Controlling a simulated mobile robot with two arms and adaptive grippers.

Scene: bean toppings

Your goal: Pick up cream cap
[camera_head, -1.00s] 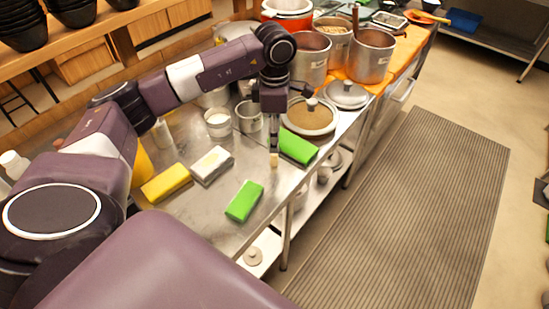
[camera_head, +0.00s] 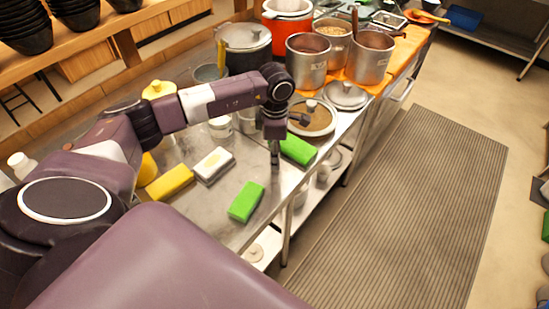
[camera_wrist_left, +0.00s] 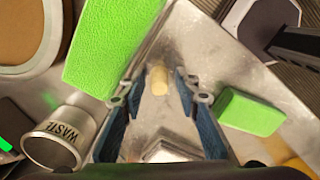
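The cream cap (camera_wrist_left: 158,81) is a small pale cylinder on the steel counter (camera_head: 222,225). In the wrist view it lies between my left gripper's fingertips, with bare counter visible at either side of it. My left gripper (camera_wrist_left: 158,88) is open and points down. In the head view the left gripper (camera_head: 275,165) is low over the counter near its front edge and hides the cap. I cannot tell the remaining height from the fingertips to the cap. My right gripper is out of view.
Green sponges lie at both sides: one (camera_wrist_left: 112,40) near the left finger, another (camera_wrist_left: 250,112) to the right. A metal "WASTE" cup (camera_wrist_left: 58,138) is at lower left. Yellow (camera_head: 169,183) and white (camera_head: 213,165) blocks lie left of the gripper. A round lid (camera_head: 312,118) sits behind.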

